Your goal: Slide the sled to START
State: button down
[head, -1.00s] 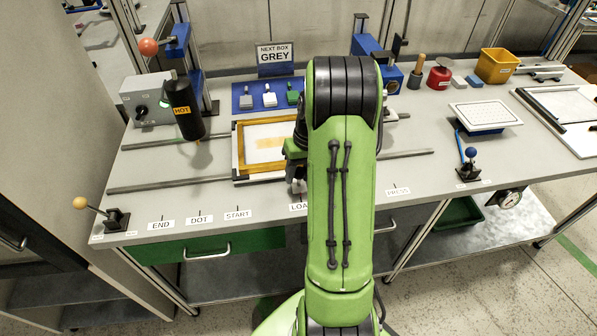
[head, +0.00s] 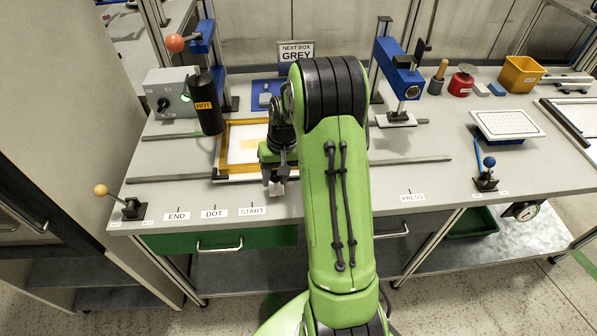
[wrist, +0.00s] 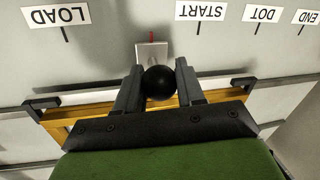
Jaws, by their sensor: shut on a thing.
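The sled (head: 224,150) is an orange-framed plate with a pale sheet, lying on two grey rails left of my arm in the head view. Its frame also shows in the wrist view (wrist: 75,118). The sled's red pointer (wrist: 150,39) lies between the LOAD label (wrist: 57,15) and the START label (wrist: 201,11), nearer START. The START label also shows in the head view (head: 252,211). My arm hides the sled's right part.
A black HOT cylinder (head: 207,105) hangs by the sled's left edge. The DOT label (head: 214,214) and END label (head: 177,216) lie further left. A yellow-knobbed lever (head: 130,207) stands at the front left corner. The blue press (head: 400,80) is at right.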

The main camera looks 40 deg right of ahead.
jog(key=w+a, duration=0.1)
jog(key=a, duration=0.1)
jog(key=w+a, duration=0.3)
jog(key=shift+a+p, duration=0.3)
jog(key=shift+p, duration=0.05)
jog(key=c, duration=0.7)
grip_release()
jog(key=d+r+p, duration=0.1)
jog(key=r, duration=0.4)
jog(key=s+d+r+p, duration=0.1)
jog(key=r, duration=0.4)
jog(key=r+p, duration=0.1)
jog(key=r, duration=0.4)
jog(key=shift+s+d+r+p, duration=0.15)
jog(key=shift+d+r+p, duration=0.15)
jog(key=shift+d, duration=0.1)
